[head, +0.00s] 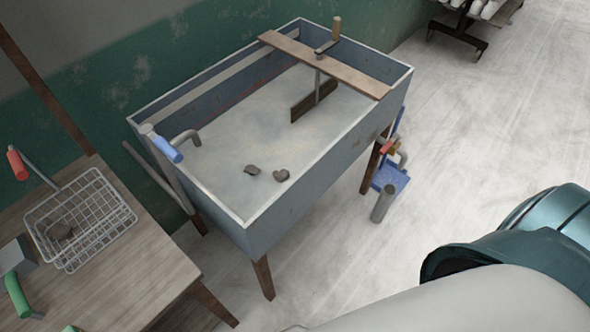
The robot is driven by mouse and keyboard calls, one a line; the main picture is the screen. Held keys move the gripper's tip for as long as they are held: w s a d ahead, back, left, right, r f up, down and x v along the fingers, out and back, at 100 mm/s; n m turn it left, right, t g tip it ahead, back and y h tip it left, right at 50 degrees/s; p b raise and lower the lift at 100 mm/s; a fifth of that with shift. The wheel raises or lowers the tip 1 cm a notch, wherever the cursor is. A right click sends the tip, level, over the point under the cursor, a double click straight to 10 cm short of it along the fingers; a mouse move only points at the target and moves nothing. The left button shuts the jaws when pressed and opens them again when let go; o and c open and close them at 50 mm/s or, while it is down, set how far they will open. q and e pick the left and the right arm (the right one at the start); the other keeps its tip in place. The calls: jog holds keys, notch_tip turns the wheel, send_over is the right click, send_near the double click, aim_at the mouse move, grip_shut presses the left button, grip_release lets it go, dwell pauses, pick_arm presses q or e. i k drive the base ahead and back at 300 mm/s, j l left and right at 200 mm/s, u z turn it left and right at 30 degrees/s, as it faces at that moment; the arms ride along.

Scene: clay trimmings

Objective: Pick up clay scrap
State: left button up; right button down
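Two small brown-grey clay scraps lie on the floor of a blue-grey trough on wooden legs. The left scrap (252,169) and the right scrap (281,175) are close together but apart, near the trough's front corner. Another brown lump (61,231), which looks like clay, sits in a wire basket (122,216) on the wooden table at left. Neither of my grippers shows in the head view. A part of my own body fills the lower right.
The trough (262,232) has raised walls and a wooden plank (345,72) with a crank and paddle across its far end. A blue-handled pipe (166,148) reaches over its left wall. Green-handled tools lie on the table (140,275). Open floor lies right.

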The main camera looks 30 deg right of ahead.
aim_at(279, 176)
jog(key=i+z, duration=0.15)
jog(key=z, duration=0.25)
jog(key=i+z, duration=0.2)
jog(key=z, duration=0.15)
jog(key=l+u, duration=0.1)
jog(key=u, duration=0.7)
jog(key=l+u, duration=0.3)
jog(key=k+l+u, duration=0.25)
jog(key=l, duration=0.2)
jog(key=l+u, duration=0.3)
jog(key=k+l+u, duration=0.25)
jog(key=k+l, duration=0.2)
jog(key=l, duration=0.25)
jog(key=k+l+u, duration=0.1)
jog(key=k+l, duration=0.15)
jog(key=l, duration=0.2)
jog(key=k+l, duration=0.2)
jog(key=l, duration=0.25)
jog(key=k+l+u, duration=0.1)
jog(key=k+l, duration=0.15)
jog(key=l, duration=0.2)
